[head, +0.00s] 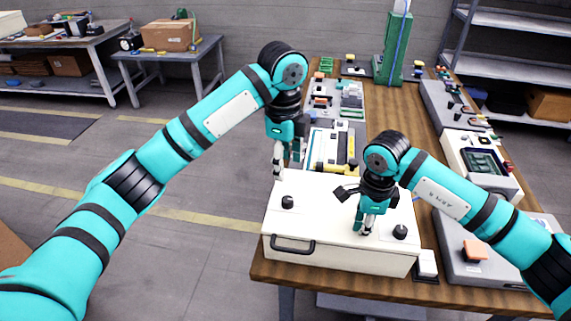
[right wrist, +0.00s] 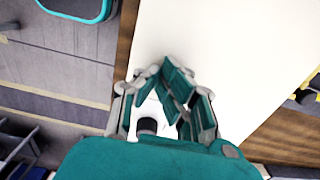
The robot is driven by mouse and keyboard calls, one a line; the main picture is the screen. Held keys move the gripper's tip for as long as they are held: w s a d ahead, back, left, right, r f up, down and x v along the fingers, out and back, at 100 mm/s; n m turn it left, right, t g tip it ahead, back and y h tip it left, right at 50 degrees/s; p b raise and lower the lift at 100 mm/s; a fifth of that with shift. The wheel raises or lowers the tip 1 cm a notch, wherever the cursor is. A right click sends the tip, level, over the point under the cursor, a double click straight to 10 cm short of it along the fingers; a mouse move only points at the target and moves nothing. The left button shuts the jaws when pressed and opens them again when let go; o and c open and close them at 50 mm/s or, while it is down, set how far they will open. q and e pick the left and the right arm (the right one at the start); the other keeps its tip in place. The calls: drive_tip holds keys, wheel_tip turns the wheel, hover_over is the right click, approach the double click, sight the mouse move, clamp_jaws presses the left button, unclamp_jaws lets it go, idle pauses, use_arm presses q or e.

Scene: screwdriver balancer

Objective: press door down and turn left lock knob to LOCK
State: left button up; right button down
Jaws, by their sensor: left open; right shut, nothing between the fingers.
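A white box has a flat white door (head: 325,205) on top, which looks down and level. The left lock knob (head: 287,202), small and black, stands near the door's left front. A second black knob (head: 400,232) stands near the right front. My left gripper (head: 286,168) is open and points down by the box's back left corner, behind the left knob. My right gripper (head: 365,230) is shut and empty, pointing down at the door just left of the right knob. Whether it touches the door is unclear. Its closed fingers (right wrist: 178,88) show over the white surface in the right wrist view. Knob markings are unreadable.
A black handle (head: 293,245) is on the box's front. Equipment panels with a yellow-handled tool (head: 335,167) lie behind the box. A grey panel with an orange block (head: 475,250) is at right. A green post (head: 395,45) stands at the back. Open floor lies left.

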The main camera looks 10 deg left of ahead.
drive_tip(key=shift+f, duration=0.1)
drive_tip(key=shift+r+p, duration=1.4)
drive_tip(key=shift+r, duration=2.2)
drive_tip(key=shift+f, duration=0.1)
